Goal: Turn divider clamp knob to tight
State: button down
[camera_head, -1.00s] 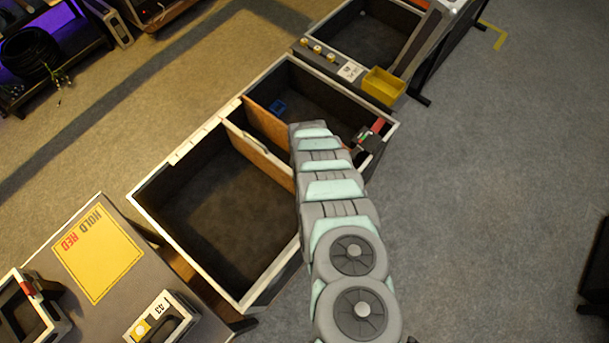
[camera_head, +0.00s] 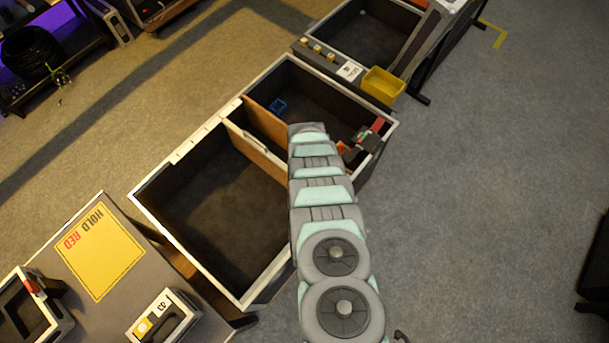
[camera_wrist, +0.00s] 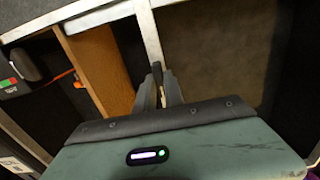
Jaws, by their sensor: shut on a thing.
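An open case (camera_head: 167,163) with a pale rim holds a wooden divider (camera_head: 262,154) with a pale top edge. In the wrist view the wood face (camera_wrist: 103,68) and a pale bar (camera_wrist: 150,38) run up to the case rim. My gripper (camera_wrist: 160,82) is at the near end of that pale bar. Its fingers are shut on a small dark piece (camera_wrist: 157,68), which looks like the divider clamp knob. The knob's marking and its turn position cannot be read. In the head view my arm hides the gripper and the knob.
A second wooden panel (camera_head: 265,119) stands in the case, with a blue item (camera_head: 278,105) beyond it. A red-and-green device (camera_head: 364,137) sits at the right wall. A yellow bin (camera_head: 382,85) stands beyond. A table with a yellow mat (camera_head: 99,252) is at lower left.

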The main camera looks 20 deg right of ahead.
jog(key=c, duration=1.4)
grip_release()
jog(key=shift+c, duration=0.2)
jog(key=shift+r, duration=0.15)
jog(key=shift+w+r, duration=0.15)
jog(key=shift+r, duration=0.5)
notch_tip(320, 180, up, 9)
jog(key=shift+r, duration=0.1)
